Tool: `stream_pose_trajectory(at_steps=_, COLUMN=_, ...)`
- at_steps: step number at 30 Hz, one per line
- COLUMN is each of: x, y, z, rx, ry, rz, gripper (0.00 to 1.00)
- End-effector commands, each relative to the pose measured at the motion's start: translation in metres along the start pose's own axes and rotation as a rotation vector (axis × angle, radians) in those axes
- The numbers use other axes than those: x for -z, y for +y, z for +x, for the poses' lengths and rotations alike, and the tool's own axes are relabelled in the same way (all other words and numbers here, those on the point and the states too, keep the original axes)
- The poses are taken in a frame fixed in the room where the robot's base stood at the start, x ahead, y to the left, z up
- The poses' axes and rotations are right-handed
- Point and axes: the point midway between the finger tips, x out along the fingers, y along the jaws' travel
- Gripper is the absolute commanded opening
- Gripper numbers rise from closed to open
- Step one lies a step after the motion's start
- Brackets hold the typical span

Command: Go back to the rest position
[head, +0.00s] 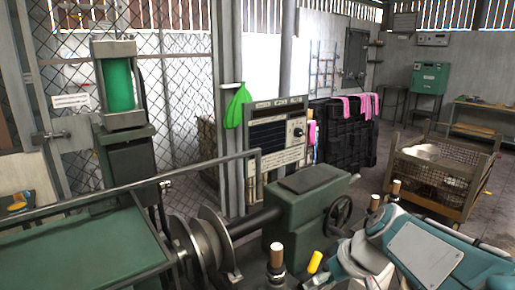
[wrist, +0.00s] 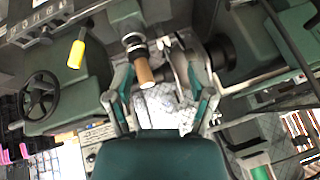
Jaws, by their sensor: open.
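My gripper (wrist: 165,95) is open in the wrist view, with its two teal and grey fingers spread apart and nothing held between them. A wooden-handled lever (wrist: 145,70) shows near the space between the fingers, apparently beyond them; I cannot tell how far. In the head view, my teal and grey arm fills the lower right, and the fingers cannot be made out clearly there. The green lathe (head: 305,215) stands left of the arm, with metal discs (head: 205,250) on its spindle. The wooden-handled lever also shows at the bottom (head: 277,257).
A yellow handle (head: 315,262) and a handwheel (head: 338,217) are close to my arm. A metal rail (head: 130,182) crosses the left side. A wire-mesh cart (head: 440,172) stands at right. Some floor is clear around the cart.

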Motion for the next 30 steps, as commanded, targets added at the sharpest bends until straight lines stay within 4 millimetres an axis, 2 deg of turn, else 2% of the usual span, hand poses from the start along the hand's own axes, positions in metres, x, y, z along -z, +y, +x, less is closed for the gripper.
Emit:
stream_pose_trajectory(at_steps=1, x=-0.011, y=-0.011, z=-0.007, rx=-0.041, ry=-0.012, rz=0.020, gripper=0.71)
stream_pose_trajectory(at_steps=6, x=-0.052, y=-0.032, z=-0.024, rx=-0.192, ry=-0.037, rz=0.127, gripper=0.71)
stream_pose_trajectory(at_steps=12, x=-0.098, y=-0.045, z=-0.041, rx=-0.372, ry=0.008, rz=0.247, gripper=0.71)
stream_pose_trajectory(at_steps=15, x=-0.115, y=-0.047, z=-0.046, rx=-0.439, ry=0.043, rz=0.293, gripper=0.71)
stream_pose_trajectory(at_steps=21, x=-0.128, y=-0.047, z=-0.050, rx=-0.495, ry=0.083, rz=0.339, gripper=0.71)
stream_pose_trajectory(at_steps=30, x=-0.128, y=-0.047, z=-0.050, rx=-0.495, ry=0.083, rz=0.342, gripper=0.71)
